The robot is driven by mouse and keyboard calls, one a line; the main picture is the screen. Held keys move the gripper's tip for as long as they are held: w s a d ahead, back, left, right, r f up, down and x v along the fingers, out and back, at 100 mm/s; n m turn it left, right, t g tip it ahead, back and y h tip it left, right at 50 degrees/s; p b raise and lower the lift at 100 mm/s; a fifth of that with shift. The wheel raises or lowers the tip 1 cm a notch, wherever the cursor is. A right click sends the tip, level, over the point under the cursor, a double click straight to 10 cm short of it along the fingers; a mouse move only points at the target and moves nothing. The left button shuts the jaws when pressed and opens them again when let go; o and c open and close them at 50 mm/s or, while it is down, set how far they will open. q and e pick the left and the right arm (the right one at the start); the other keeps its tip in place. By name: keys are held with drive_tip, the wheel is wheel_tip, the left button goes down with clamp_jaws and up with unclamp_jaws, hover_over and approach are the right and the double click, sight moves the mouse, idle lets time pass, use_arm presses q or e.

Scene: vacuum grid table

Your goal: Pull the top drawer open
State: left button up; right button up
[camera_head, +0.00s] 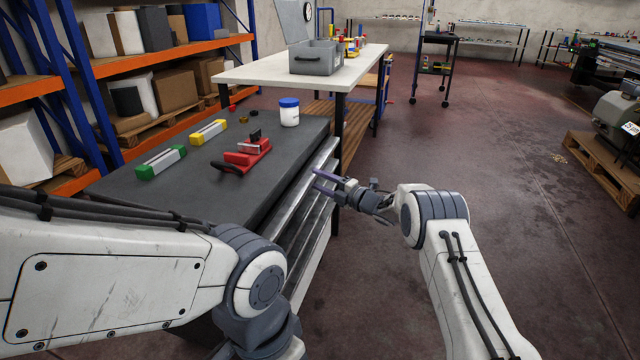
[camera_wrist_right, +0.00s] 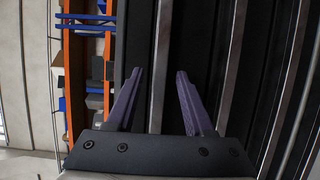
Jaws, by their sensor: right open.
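A dark-topped drawer cabinet (camera_head: 215,160) stands at the left in the head view. Its drawer fronts with long metallic strips face right, and the top drawer (camera_head: 318,163) lies just under the worktop. My right gripper (camera_head: 320,182) is at this front, close to the upper drawers. In the right wrist view my right gripper (camera_wrist_right: 158,72) has its two purple fingers apart, with a light metal strip (camera_wrist_right: 162,40) running between them. I see no contact, and cannot tell exactly which drawer the strip belongs to. My left gripper is not in view; only its arm shows.
On the worktop are a red vise (camera_head: 247,155), a white jar with a blue lid (camera_head: 289,112), a yellow block (camera_head: 208,132) and a green block (camera_head: 161,163). A white table (camera_head: 260,72) stands behind.

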drive_tip(key=shift+w+a, duration=0.15)
drive_tip(key=shift+a, duration=0.05)
clamp_jaws()
idle(1.4)
